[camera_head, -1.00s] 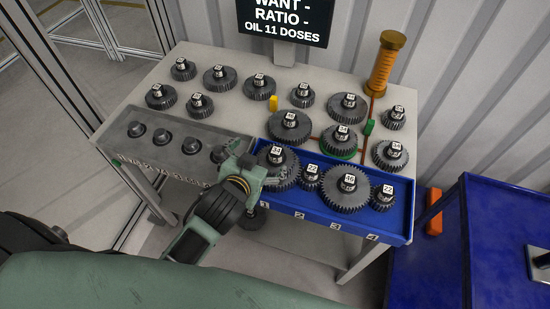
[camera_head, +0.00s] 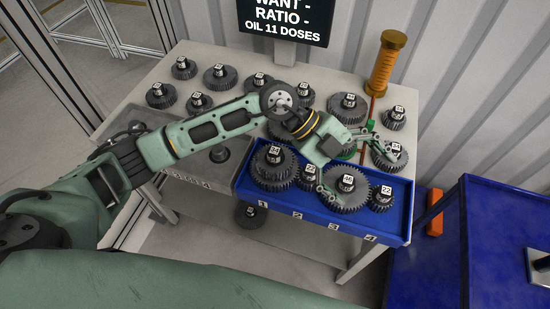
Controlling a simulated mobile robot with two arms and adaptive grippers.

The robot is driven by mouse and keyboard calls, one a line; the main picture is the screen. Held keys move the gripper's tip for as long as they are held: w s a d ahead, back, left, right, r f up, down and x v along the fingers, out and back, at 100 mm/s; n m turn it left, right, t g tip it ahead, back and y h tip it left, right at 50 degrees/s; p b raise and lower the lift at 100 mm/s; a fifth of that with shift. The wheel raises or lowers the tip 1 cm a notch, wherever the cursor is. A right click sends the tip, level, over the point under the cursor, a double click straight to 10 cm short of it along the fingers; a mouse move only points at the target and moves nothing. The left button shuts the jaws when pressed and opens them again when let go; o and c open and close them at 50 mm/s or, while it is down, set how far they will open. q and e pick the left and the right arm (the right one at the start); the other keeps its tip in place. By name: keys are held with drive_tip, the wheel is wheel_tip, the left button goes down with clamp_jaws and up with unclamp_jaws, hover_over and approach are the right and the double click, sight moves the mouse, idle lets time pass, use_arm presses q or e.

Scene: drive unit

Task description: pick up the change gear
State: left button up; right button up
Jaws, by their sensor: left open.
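Several dark toothed change gears with white number tags stand on the grey table; the frames do not show which one the task means. My left gripper (camera_head: 365,176) is open and reaches over the back right of the blue tray (camera_head: 283,202). One finger extends near the gear at the table's right (camera_head: 389,162), the other down beside the large gear (camera_head: 345,202) in the tray. Whether either touches is unclear. The gear with a green ring is mostly hidden behind the gripper. My right gripper is not in view.
A black sign (camera_head: 284,20) stands behind the table. A blue surface (camera_head: 500,235) is at the right.

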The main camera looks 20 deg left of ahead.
use_arm(q)
drive_tip(key=w+a+f+n+y, duration=0.1)
drive_tip(key=w+a+f+y, duration=0.15)
drive_tip(key=a, duration=0.35)
drive_tip(key=w+a+f+n+y, duration=0.1)
drive_tip(key=w+a+f+y, duration=0.1)
drive_tip(key=a+y, duration=0.3)
drive_tip(key=n+t+y, duration=0.1)
drive_tip(key=n+y, duration=0.1)
drive_tip(key=y, duration=0.1)
approach(274, 151)
wheel_tip(274, 151, down, 5)
drive_tip(key=shift+s+d+f, duration=0.1)
drive_tip(key=shift+f, duration=0.05)
drive_tip(key=shift+a+f, duration=0.15)
drive_tip(key=shift+a, duration=0.2)
drive_tip(key=f+p, duration=0.1)
drive_tip(key=f, duration=0.1)
drive_tip(key=f+p, duration=0.1)
drive_tip(key=f, duration=0.1)
drive_tip(key=f+p, duration=0.1)
drive_tip(key=f, duration=0.1)
drive_tip(key=shift+s+d+p, duration=0.1)
drive_tip(key=shift+d+p, duration=0.3)
drive_tip(key=shift+f, duration=0.7)
drive_tip(key=c, duration=1.8)
drive_tip(key=shift+r, duration=0.1)
drive_tip(key=shift+c, duration=0.6)
